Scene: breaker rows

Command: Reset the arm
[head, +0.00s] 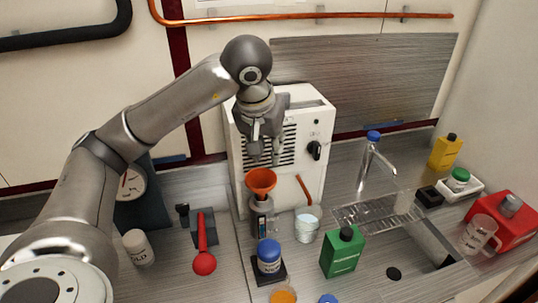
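My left arm comes in from the left and bends at a raised elbow. Its gripper (264,157) points down in front of the white machine (318,125). The two fingers look apart, with nothing seen between them. Below the fingertips is an orange funnel (261,180) on a grey device (262,217); a small gap seems to lie between the gripper and the funnel. My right gripper is not in view.
A copper pipe (330,15) runs above.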

